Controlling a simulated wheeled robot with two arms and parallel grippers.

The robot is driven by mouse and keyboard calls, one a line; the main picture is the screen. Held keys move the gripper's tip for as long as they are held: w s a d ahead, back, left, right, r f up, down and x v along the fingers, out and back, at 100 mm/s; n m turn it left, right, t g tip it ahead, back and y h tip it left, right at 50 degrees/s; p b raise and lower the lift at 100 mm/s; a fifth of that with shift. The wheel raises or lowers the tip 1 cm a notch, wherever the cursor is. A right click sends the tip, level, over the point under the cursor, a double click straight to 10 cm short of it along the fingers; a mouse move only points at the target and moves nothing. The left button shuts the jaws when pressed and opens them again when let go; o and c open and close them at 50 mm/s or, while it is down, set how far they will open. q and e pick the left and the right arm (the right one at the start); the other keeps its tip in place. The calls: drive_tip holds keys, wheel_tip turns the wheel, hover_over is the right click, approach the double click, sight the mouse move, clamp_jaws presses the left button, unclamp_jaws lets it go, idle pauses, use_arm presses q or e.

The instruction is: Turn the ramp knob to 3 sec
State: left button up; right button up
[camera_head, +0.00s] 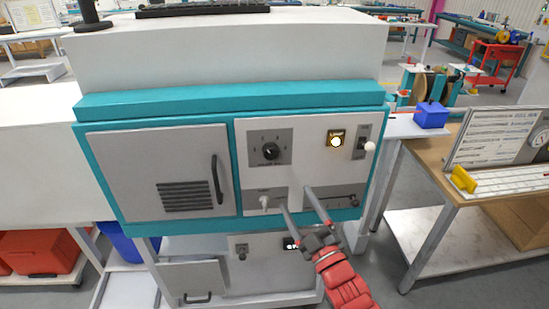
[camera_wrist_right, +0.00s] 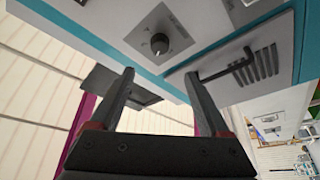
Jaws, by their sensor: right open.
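The ramp knob appears to be the round black knob (camera_head: 270,151) on a grey square dial plate in the white panel of the teal-trimmed cabinet. Its scale markings are too small to read. The knob also shows in the right wrist view (camera_wrist_right: 158,45), beyond the fingertips. My right gripper (camera_head: 296,198) is open and empty, in front of the panel and below the knob in the head view. Its two fingers stand apart in the wrist view (camera_wrist_right: 160,73), and the knob is not between them. My left gripper is not in view.
A grey door with a black handle (camera_head: 217,179) is left. A blue box (camera_head: 430,115) stands to the right.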

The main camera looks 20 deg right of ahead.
sight(272, 155)
drive_tip(key=p+x, duration=0.3)
drive_tip(key=x, duration=1.1)
drive_tip(key=shift+w+p, duration=0.15)
drive_tip(key=shift+p, duration=0.2)
clamp_jaws()
